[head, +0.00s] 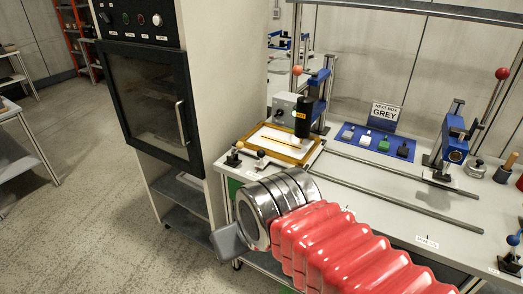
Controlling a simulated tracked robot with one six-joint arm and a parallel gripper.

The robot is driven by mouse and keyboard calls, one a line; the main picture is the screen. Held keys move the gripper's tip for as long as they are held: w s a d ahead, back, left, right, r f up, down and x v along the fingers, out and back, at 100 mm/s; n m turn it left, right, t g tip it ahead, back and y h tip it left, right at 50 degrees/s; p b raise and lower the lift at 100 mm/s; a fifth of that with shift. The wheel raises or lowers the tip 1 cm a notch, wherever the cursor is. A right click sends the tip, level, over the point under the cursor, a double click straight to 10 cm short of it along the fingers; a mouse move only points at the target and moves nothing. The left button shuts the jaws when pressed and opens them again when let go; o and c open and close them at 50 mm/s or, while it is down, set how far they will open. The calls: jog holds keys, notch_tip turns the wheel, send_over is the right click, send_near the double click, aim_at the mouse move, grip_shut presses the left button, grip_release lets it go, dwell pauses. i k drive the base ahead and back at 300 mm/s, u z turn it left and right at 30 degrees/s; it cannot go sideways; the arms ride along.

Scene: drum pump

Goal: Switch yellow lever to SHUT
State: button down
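No lever that is clearly yellow, and no SHUT label, can be made out in the head view. A small lever with a dark knob and a yellowish base (234,154) stands at the front left corner of the bench, beside a yellow-framed tray. A second small lever with a dark knob (261,158) stands just right of it. Labels near them are too small to read. My gripper (230,243) is at the end of my red ribbed arm, in front of and below these levers, apart from them. Only one grey flat part of it shows, so its opening is hidden.
The yellow-framed tray (281,145) lies under a blue press with a black head (305,116). A dark-doored cabinet (150,105) stands to the left. Two rails (390,180) cross the bench. A blue clamp (455,138) stands right. The floor at left is clear.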

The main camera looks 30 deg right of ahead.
aim_at(240, 145)
jog(key=i, duration=1)
jog(key=z, duration=0.05)
